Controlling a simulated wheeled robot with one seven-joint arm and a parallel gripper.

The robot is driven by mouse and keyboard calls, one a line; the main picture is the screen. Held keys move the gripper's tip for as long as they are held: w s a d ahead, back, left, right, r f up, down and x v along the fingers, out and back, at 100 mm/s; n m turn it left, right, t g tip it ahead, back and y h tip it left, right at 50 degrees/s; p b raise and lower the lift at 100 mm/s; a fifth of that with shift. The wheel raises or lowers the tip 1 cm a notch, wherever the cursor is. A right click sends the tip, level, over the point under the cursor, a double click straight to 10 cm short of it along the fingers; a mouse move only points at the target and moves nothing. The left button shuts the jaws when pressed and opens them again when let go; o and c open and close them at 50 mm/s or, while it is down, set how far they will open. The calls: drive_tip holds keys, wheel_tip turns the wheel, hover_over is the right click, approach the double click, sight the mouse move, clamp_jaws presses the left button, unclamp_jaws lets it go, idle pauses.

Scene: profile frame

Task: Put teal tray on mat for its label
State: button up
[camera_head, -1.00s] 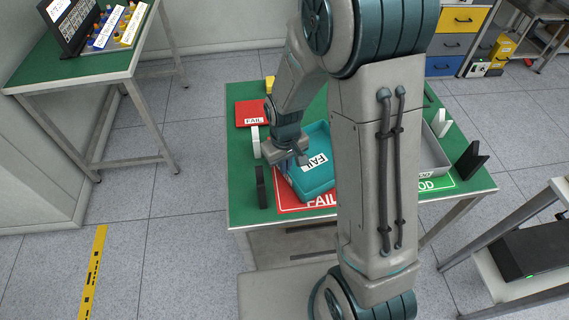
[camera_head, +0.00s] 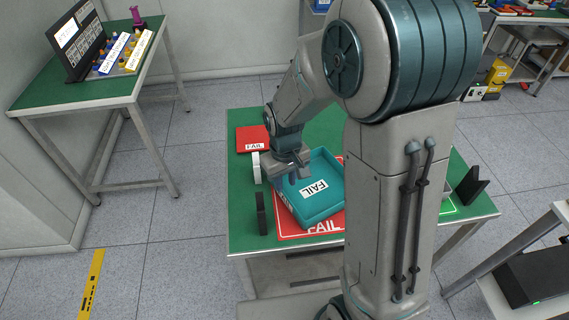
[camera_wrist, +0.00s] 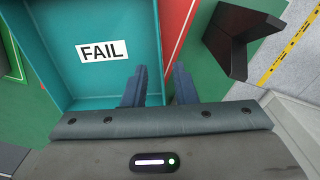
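The teal tray (camera_head: 325,207) with a white FAIL label lies on the red FAIL mat (camera_head: 292,231), turned at an angle to it. It also shows in the wrist view (camera_wrist: 90,84). The red mat shows beside the tray wall in the wrist view (camera_wrist: 174,25). My gripper (camera_head: 298,180) is at the tray's left side in the head view. In the wrist view my gripper (camera_wrist: 160,80) has its fingers apart, one inside the tray and one outside, with the wall between them and gaps visible. My arm hides the right part of the table.
A red tray (camera_head: 252,138) labelled FAIL lies at the table's back left. A dark upright bracket (camera_head: 262,213) and a white one (camera_head: 256,167) stand left of the mat. A green mat (camera_head: 447,208) and another dark bracket (camera_head: 472,185) are at the right.

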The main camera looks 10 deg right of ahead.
wheel_tip(320, 180, up, 7)
drive_tip(key=s+d+r+m+t, duration=0.1)
drive_tip(key=s+d+r+m, duration=0.1)
drive_tip(key=s, duration=0.5)
drive_tip(key=s+d+r+m+t, duration=0.1)
drive_tip(key=s+d+r+m, duration=0.1)
drive_tip(key=s+d+r, duration=0.3)
drive_tip(key=shift+s+d+r+m+t, duration=0.3)
drive_tip(key=shift+s+d+t, duration=0.1)
drive_tip(key=shift+s, duration=0.45)
drive_tip(key=shift+a, duration=0.1)
idle(0.4)
